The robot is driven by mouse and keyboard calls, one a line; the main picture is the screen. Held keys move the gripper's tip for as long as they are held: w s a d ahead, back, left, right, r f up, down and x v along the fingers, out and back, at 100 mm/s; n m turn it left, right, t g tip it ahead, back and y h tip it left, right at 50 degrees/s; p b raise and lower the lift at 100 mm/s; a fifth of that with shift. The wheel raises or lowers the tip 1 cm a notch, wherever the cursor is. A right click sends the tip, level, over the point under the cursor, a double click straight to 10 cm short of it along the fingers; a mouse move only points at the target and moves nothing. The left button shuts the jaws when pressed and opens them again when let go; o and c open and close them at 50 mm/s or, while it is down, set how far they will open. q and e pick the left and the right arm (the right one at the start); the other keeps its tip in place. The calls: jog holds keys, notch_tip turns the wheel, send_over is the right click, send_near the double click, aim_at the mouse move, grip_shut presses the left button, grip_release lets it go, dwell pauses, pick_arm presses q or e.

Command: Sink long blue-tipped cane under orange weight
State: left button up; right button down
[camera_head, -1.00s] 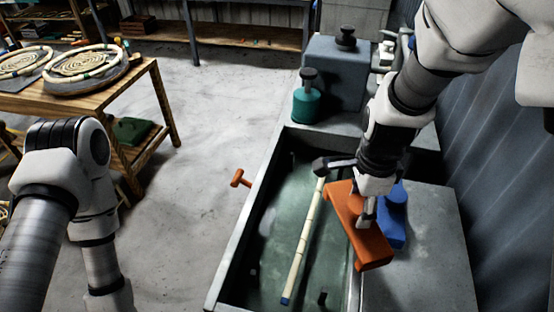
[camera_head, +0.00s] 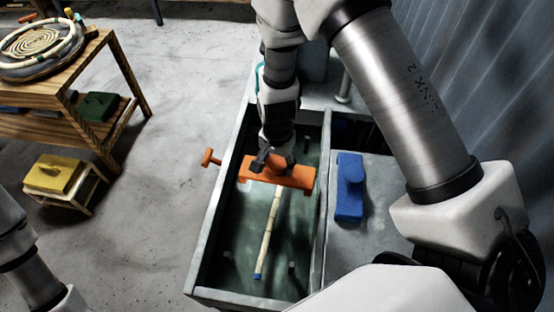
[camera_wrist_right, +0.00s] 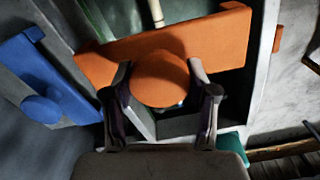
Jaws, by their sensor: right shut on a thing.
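The long pale cane (camera_head: 268,231) lies lengthwise in the greenish water of the grey trough (camera_head: 213,226), its blue tip (camera_head: 258,276) toward the near end. My right gripper (camera_head: 270,163) is shut on the orange weight (camera_head: 290,176) by its round knob, which sits between the fingers in the right wrist view (camera_wrist_right: 160,80). The weight lies crosswise over the far part of the cane, hiding its far end. I cannot tell whether the weight touches the cane. Of my left arm only links show at the lower left; its gripper is out of view.
A blue weight (camera_head: 349,187) rests on the grey ledge right of the trough. An orange handle (camera_head: 209,157) sticks out from the trough's left side. A wooden table (camera_head: 88,58) and a small stand with a yellow block (camera_head: 54,174) are at the left. Open floor lies between.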

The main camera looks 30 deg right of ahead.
jog(key=b, duration=0.6)
send_over(277, 195)
notch_tip(277, 195, down, 9)
jog(key=shift+r, duration=0.1)
jog(key=shift+f+b, duration=2.75)
jog(key=shift+f, duration=0.85)
jog(key=shift+c, duration=1.2)
grip_release()
notch_tip(277, 195, up, 12)
jog(key=shift+s+r, duration=0.1)
